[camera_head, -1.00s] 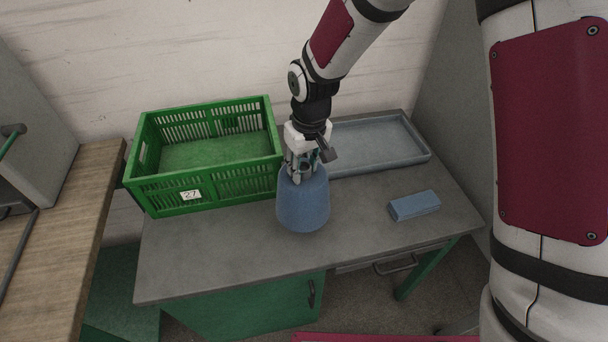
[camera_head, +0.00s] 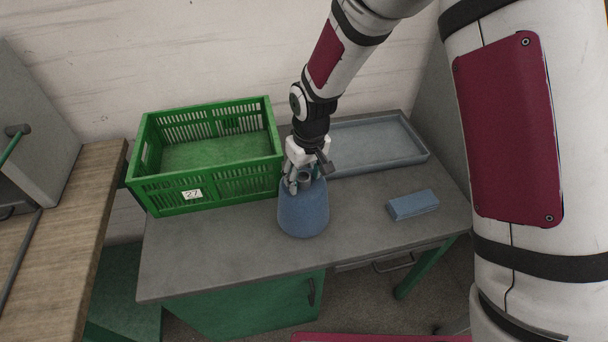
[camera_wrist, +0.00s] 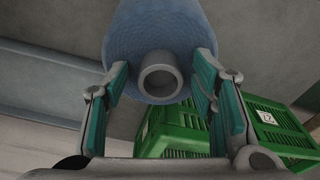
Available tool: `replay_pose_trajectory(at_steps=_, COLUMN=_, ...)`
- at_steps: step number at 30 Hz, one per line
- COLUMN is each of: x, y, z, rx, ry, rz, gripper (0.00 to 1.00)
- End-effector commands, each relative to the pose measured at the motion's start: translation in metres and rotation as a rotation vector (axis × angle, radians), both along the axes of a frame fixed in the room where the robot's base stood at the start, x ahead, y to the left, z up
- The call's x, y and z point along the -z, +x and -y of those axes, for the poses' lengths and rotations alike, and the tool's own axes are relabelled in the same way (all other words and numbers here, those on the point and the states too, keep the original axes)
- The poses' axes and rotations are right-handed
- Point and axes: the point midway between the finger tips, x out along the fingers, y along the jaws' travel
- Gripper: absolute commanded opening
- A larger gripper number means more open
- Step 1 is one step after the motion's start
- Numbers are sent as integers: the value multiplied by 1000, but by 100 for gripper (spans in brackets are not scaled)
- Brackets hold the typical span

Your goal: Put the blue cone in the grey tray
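The blue cone (camera_head: 303,210) is at the middle of the grey table, tip up, in front of the green crate. My gripper (camera_head: 305,178) is at its top, with one finger on each side. In the wrist view the cone (camera_wrist: 160,35) shows its end face and grey tube tip between the fingertips (camera_wrist: 160,62). Whether the base is clear of the table I cannot tell. The empty grey tray (camera_head: 372,172) lies at the back right, partly hidden by my arm.
The green crate (camera_head: 222,188), labelled 27, stands close behind and left of the cone. A blue block (camera_head: 412,205) lies to the right, in front of the tray. The table (camera_head: 215,255) is clear at front left. A wooden bench (camera_head: 50,250) is at far left.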

Motion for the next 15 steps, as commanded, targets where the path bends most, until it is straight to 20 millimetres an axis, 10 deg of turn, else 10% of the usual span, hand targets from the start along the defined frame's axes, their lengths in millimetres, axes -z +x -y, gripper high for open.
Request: replay_pose_trajectory(at_steps=15, x=-39, y=-1, z=2, rx=1, ry=2, rz=5, gripper=51)
